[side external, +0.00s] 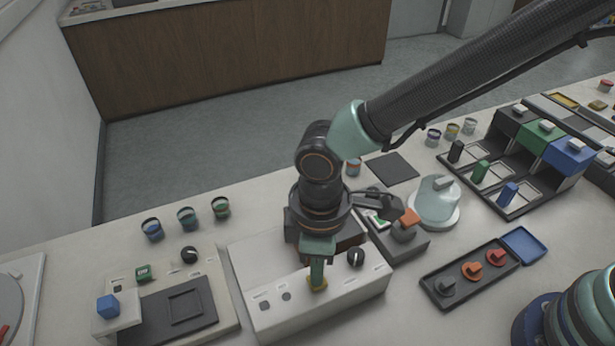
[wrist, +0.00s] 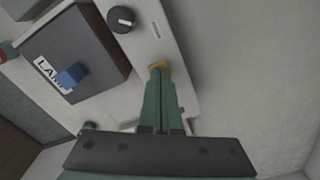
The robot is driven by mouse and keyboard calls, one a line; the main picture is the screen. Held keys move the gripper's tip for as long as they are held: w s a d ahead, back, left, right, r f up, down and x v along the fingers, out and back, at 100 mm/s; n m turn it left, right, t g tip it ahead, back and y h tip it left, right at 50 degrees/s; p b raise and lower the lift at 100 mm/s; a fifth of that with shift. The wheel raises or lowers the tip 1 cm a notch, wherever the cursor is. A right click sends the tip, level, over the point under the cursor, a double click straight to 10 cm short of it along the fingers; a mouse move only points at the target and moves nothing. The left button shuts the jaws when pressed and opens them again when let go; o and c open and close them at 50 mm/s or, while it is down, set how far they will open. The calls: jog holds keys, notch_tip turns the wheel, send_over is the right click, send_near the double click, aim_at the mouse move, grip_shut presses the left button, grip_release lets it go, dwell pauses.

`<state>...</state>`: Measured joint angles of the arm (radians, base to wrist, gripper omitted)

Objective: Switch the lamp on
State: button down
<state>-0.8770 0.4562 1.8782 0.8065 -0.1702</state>
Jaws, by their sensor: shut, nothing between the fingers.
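A dark box with brown sides (wrist: 75,45) carries a white label (wrist: 52,75) reading "LAM", its last part covered by a blue switch piece (wrist: 71,75). In the side view the box (side external: 345,243) is mostly hidden behind my gripper, and its label and switch do not show. My gripper (side external: 318,285) points down with its green fingers shut and empty. In the wrist view the fingertips (wrist: 158,68) are right of the lamp switch, over the white panel (wrist: 165,35). A yellow patch shows at the tips; I cannot tell whether they touch the panel.
The white unit (side external: 265,270) has a black knob (side external: 355,258) right of my fingers. A grey box with an orange lever (side external: 409,217) and a glass dome (side external: 436,200) stand to the right. A dark-plated unit (side external: 180,310) is at left. Several small cups stand behind it.

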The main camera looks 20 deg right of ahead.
jog(key=shift+f, duration=0.2)
jog(key=shift+r, duration=1.15)
jog(key=shift+r, duration=2.5)
